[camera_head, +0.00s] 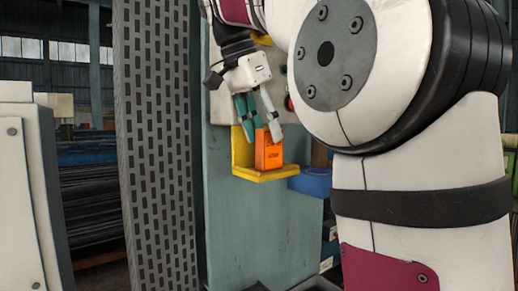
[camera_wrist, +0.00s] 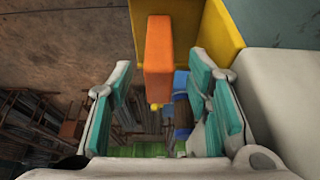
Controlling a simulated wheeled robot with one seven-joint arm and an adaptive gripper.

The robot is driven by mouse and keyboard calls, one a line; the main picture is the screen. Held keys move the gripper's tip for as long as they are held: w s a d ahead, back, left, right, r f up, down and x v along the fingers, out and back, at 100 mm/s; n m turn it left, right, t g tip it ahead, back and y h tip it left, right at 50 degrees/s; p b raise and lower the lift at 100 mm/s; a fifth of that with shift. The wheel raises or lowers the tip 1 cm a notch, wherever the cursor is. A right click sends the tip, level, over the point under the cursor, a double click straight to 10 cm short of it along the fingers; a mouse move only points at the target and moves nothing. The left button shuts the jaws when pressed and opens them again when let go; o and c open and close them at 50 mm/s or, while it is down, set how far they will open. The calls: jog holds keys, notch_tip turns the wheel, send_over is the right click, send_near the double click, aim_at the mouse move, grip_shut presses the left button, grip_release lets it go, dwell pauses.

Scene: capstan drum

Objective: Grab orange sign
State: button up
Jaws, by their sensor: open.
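The orange sign (camera_head: 268,152) is a small upright block with dark lettering, standing on a yellow L-shaped shelf (camera_head: 262,175) fixed to a blue-green panel. My gripper (camera_head: 262,128) is at the sign's top in the head view, with teal-padded fingers apart. In the wrist view the orange sign (camera_wrist: 158,45) sits at the upper middle, between the lines of the two open fingers and ahead of them. My gripper (camera_wrist: 165,85) holds nothing there. The yellow shelf (camera_wrist: 222,35) shows right of the sign. Whether the fingers touch the sign is unclear.
A blue bin (camera_head: 312,181) sits just right of the shelf. A tall perforated grey column (camera_head: 155,140) stands to the left of the panel (camera_head: 235,220). A pale cabinet (camera_head: 22,190) is at the far left. The wrist view shows open space below the sign.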

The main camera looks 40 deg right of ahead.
aim_at(269, 145)
jog(key=shift+x, duration=2)
grip_shut()
